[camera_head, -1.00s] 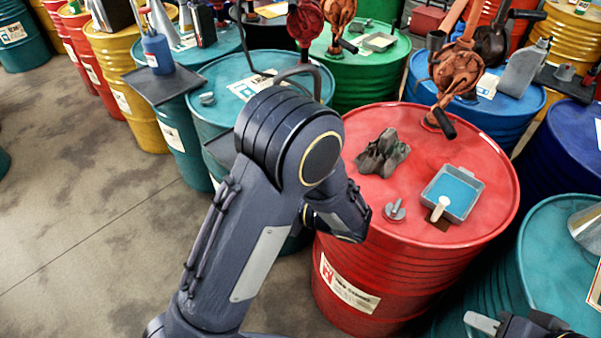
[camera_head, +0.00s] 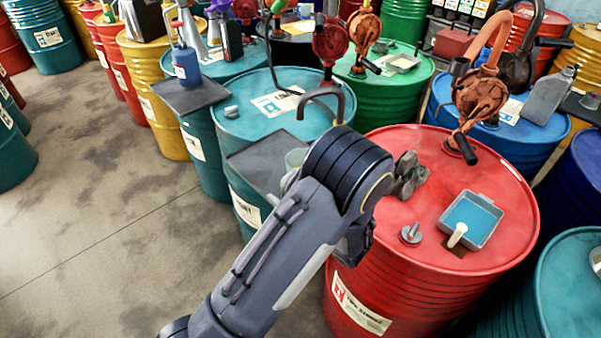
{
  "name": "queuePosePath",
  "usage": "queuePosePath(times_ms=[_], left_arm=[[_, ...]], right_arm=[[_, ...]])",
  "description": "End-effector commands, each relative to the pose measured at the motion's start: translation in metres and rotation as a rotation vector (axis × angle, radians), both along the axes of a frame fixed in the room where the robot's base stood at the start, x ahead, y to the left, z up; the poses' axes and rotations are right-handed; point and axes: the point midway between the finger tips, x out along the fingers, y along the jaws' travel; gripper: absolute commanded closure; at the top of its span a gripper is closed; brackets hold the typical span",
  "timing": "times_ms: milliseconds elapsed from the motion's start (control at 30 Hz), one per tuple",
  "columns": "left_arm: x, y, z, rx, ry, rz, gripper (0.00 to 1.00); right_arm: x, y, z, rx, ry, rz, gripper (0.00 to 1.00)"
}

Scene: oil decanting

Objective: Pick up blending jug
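A pale grey-green vessel (camera_head: 295,158), perhaps the blending jug, stands on the dark tray beside a teal drum, mostly hidden behind my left arm. I cannot make out its handle or spout. My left arm comes up from the bottom and bends over the left edge of the red drum (camera_head: 480,158). The dark end of my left arm, toward the gripper (camera_head: 356,243), hangs in front of the red drum's side. Its fingertips are hidden, so I cannot tell whether it is open or shut. My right gripper is out of view.
On the red drum are a blue-lined tray (camera_head: 472,218), a grey metal piece (camera_head: 410,234) and crumpled dark rags (camera_head: 408,176). A blue oil can (camera_head: 186,65) stands on a dark tray at upper left. Hand pumps rise from drums behind. Open floor lies left.

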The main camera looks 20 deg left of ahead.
Motion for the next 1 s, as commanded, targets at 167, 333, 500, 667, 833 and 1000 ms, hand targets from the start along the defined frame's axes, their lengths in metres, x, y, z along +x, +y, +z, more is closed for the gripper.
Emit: queuePosePath(times_ms=[167,333,500,667,833,1000], left_arm=[[0.0003,0.0005,-0.0005,0.000,0.000,-0.001,0.67],[0.0003,0.0004,-0.0005,0.000,0.000,0.000,0.84],[0.0001,0.0004,-0.0004,0.000,0.000,0.000,1.00],[0.0001,0.0004,-0.0004,0.000,0.000,0.000,1.00],[0.0003,0.0003,0.0003,0.000,-0.002,0.000,1.00],[0.0004,0.0003,0.0039,0.000,-0.003,0.000,1.00]], right_arm=[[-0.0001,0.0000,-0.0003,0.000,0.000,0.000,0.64],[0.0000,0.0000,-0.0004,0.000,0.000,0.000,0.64],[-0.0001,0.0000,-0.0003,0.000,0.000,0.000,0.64],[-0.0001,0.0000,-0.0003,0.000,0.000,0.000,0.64],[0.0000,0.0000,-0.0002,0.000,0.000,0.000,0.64],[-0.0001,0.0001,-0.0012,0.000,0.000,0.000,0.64]])
